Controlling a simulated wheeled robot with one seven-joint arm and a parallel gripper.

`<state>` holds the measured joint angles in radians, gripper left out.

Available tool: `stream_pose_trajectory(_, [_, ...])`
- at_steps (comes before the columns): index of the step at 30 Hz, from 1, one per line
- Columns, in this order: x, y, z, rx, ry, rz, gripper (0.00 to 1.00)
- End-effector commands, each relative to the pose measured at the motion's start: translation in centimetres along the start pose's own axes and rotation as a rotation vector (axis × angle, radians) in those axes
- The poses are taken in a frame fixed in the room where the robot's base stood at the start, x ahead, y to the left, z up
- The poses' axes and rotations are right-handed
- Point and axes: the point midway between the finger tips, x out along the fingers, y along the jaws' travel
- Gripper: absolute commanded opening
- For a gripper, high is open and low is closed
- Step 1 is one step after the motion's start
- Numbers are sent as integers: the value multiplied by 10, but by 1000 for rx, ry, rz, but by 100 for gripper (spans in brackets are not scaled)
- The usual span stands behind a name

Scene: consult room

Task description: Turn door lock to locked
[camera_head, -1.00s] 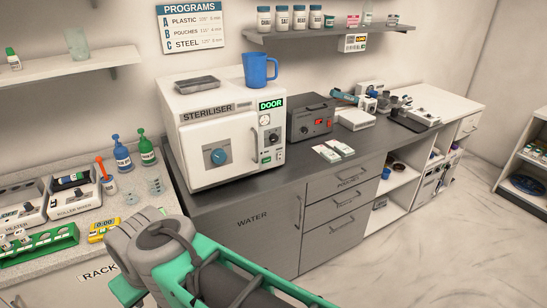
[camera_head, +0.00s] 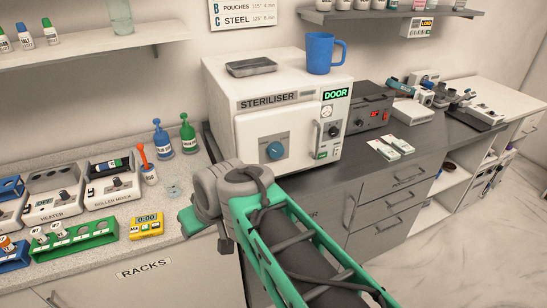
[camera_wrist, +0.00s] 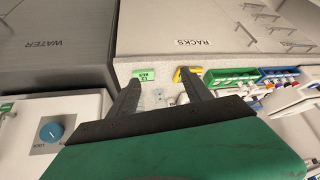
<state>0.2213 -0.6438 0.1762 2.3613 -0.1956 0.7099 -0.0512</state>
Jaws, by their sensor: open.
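The white steriliser (camera_head: 243,143) stands on the dark counter in the head view. Its door carries a round blue lock knob (camera_head: 275,151), which also shows at the lower left of the wrist view (camera_wrist: 51,131) with "LOCK" lettering below it. A green "DOOR" display (camera_head: 336,94) is lit at the top right of its front. My gripper shows in the wrist view (camera_wrist: 160,93), its two dark fingers apart and nothing visible between them. It is off to the side of the knob, not touching it. In the head view my arm hides the fingers.
A blue mug (camera_head: 320,54) and a grey tray (camera_head: 251,67) sit on top of the steriliser. A grey control box (camera_head: 368,111) stands to the right.

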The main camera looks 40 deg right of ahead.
Motion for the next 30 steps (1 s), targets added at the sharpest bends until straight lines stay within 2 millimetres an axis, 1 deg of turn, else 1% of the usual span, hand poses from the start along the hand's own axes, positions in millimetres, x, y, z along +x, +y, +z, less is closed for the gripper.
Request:
stream_pose_trajectory(1, [37, 26, -4, 27, 67, -5, 63])
stream_pose_trajectory(2, [50, 40, -13, 35, 120, -14, 65])
stream_pose_trajectory(3, [64, 62, -25, 48, 200, -23, 68])
stream_pose_trajectory(5, [79, 100, -40, 74, 329, -29, 70])
stream_pose_trajectory(6, [85, 129, -46, 95, 420, -27, 70])
stream_pose_trajectory(8, [86, 173, -50, 131, 561, -13, 70])
stream_pose_trajectory(9, [83, 202, -49, 155, 654, 4, 70])
stream_pose_trajectory(11, [72, 241, -42, 189, 780, 33, 70])
stream_pose_trajectory(12, [63, 263, -36, 209, 852, 54, 70])
stream_pose_trajectory(15, [40, 300, -21, 243, 983, 98, 70])
stream_pose_trajectory(18, [28, 314, -17, 257, 1040, 117, 70])
stream_pose_trajectory(20, [27, 317, -22, 258, 1049, 118, 70])
stream_pose_trajectory(23, [34, 318, -37, 255, 1046, 113, 70])
stream_pose_trajectory(27, [48, 324, -61, 257, 1045, 114, 70])
stream_pose_trajectory(30, [57, 328, -73, 258, 1044, 115, 70])
